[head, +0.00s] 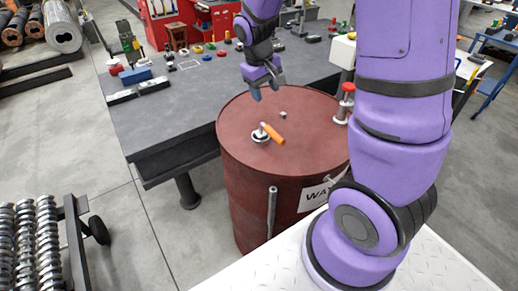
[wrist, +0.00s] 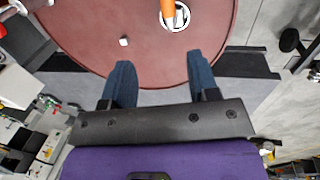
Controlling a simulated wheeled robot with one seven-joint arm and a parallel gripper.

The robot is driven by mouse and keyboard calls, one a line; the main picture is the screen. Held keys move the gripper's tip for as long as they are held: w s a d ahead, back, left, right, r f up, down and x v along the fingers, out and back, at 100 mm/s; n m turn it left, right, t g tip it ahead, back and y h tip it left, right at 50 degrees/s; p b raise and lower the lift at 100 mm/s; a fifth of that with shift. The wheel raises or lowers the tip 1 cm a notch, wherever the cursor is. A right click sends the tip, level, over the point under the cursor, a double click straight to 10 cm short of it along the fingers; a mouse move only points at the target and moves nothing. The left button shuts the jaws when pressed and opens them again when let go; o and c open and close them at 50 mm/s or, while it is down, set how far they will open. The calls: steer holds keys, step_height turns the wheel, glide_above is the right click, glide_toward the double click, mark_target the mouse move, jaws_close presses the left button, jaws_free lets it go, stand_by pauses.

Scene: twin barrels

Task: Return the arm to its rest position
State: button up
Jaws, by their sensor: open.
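My purple arm rises at the right of the head view and reaches back over a dark red barrel. My gripper (head: 265,88) hangs above the far side of the barrel lid, apart from it. In the wrist view my gripper (wrist: 162,82) shows two blue fingers spread wide with nothing between them. The barrel (head: 235,150) stands upright with a label on its side; its lid (wrist: 75,30) fills the top of the wrist view.
A dark workbench (head: 150,120) with tools stands behind. A wheeled rack of metal rods (head: 45,240) is at lower left.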

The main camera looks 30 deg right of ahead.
steer(key=s+a+r+t+y, duration=0.1)
steer(key=s+a+r+t, duration=0.1)
steer(key=s+r, duration=0.8)
steer(key=s+a+r+t+y, duration=0.1)
steer(key=s+a+r+t, duration=0.2)
steer(key=s+r, duration=0.7)
steer(key=shift+s+a+m, duration=0.3)
steer(key=shift+s+a, duration=0.65)
steer(key=shift+a, duration=0.15)
